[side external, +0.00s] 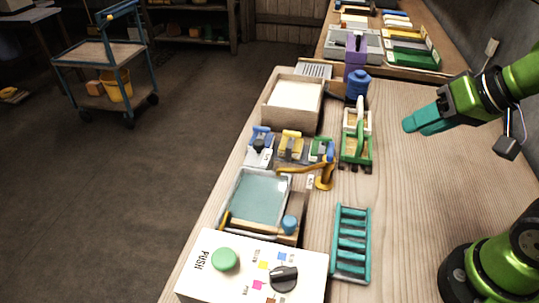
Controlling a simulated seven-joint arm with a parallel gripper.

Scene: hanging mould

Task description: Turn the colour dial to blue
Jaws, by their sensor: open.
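The colour dial (284,279) is a black round knob on the top of a white control box (200,277) at the bottom of the side external view. Small colour patches, among them a yellow one and a magenta one, sit left of the knob with tiny labels. I cannot tell for sure which colour the knob points at. A green round button (224,259) marked PUSH is on the same box. My gripper (408,124) has teal fingers, is open, and hangs above the table at the right, well apart from the dial. The space between its fingers is hard to see.
A teal rack (351,243) lies right of the box. Behind the box are a framed tray (261,198), a blue cylinder (290,224), an orange-brown lever (325,176), small coloured clamps and a sand-filled box (296,95). The tabletop (415,185) below my gripper is clear.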

